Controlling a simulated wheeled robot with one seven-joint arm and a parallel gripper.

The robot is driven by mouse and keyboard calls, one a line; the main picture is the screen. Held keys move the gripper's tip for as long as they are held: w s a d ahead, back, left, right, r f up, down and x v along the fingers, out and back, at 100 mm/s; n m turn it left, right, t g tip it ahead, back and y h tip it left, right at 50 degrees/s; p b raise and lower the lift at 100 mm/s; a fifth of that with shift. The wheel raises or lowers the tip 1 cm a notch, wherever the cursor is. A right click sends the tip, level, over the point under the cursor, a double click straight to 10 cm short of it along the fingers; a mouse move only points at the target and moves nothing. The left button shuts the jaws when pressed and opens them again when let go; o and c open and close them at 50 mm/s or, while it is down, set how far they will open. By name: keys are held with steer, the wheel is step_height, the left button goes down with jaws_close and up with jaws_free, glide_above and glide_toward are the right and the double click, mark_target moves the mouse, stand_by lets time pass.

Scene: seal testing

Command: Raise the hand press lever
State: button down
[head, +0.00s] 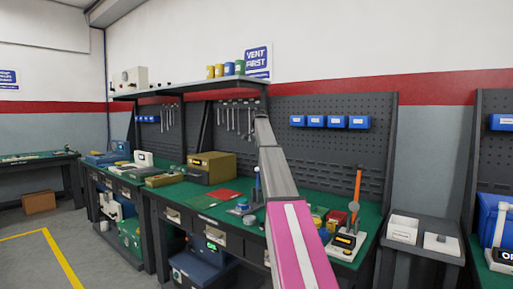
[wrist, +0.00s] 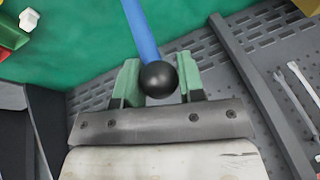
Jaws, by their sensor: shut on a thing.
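The hand press lever is a blue rod (wrist: 143,35) with a black ball knob (wrist: 158,79) at its end, seen in the wrist view. My gripper (wrist: 158,82) has its green fingers on both sides of the knob and is shut on it. My arm covers part of that area, and my gripper's fingers cannot be made out there. The press body is not clear in either view.
The green bench top (head: 310,192) holds a brass-coloured box (head: 212,166), a red plate (head: 223,196) and, at right, a pale device (head: 345,243) with an orange upright (head: 356,188). A dark pegboard (head: 340,150) with blue bins stands behind. A grey cart (head: 425,240) is at right.

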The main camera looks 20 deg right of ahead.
steer(key=shift+w+d+f, duration=0.15)
steer(key=shift+w+d, duration=0.25)
steer(key=shift+d, duration=0.15)
steer(key=c, duration=0.8)
jaws_free()
steer(key=shift+d, duration=0.1)
steer(key=shift+o, duration=0.2)
steer(key=v, duration=1)
steer(key=shift+s+r, duration=0.15)
steer(key=shift+r, duration=0.2)
